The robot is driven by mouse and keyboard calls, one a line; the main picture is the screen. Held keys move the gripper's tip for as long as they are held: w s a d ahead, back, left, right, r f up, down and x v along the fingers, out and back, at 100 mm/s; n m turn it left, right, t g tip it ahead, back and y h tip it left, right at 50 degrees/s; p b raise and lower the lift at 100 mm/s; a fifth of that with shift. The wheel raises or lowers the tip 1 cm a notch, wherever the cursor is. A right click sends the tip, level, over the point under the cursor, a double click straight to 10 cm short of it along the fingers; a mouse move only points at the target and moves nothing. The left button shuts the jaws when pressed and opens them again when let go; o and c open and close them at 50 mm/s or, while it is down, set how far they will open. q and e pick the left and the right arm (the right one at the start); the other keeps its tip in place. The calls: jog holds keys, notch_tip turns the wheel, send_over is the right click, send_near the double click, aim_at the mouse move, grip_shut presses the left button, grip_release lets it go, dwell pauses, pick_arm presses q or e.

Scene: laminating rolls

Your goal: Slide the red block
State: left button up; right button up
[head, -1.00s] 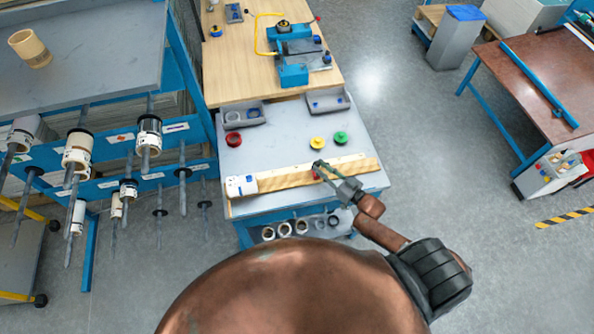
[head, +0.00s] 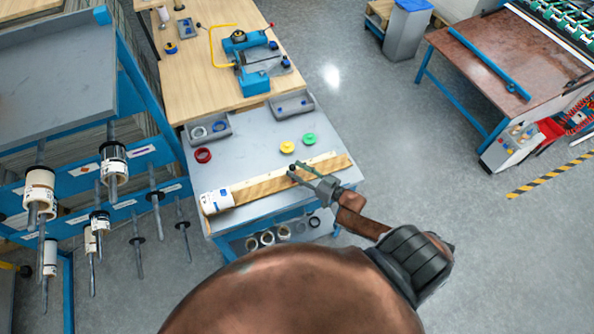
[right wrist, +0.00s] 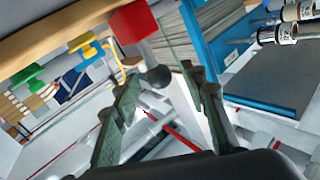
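The red block (right wrist: 133,20) shows at the top of the right wrist view, against a wooden edge. A grey stem with a dark round knob (right wrist: 158,78) sticks out from it. My left gripper is out of view.
Red (head: 203,155), yellow (head: 287,147) and green (head: 309,139) pieces lie behind the board. Grey bins (head: 291,105) stand at the table's back. A rack with rolls (head: 113,165) is at left.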

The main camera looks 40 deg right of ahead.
jog(key=shift+s, duration=0.2)
jog(key=v, duration=1.1)
jog(key=shift+s+d, duration=0.15)
jog(key=shift+s, duration=0.15)
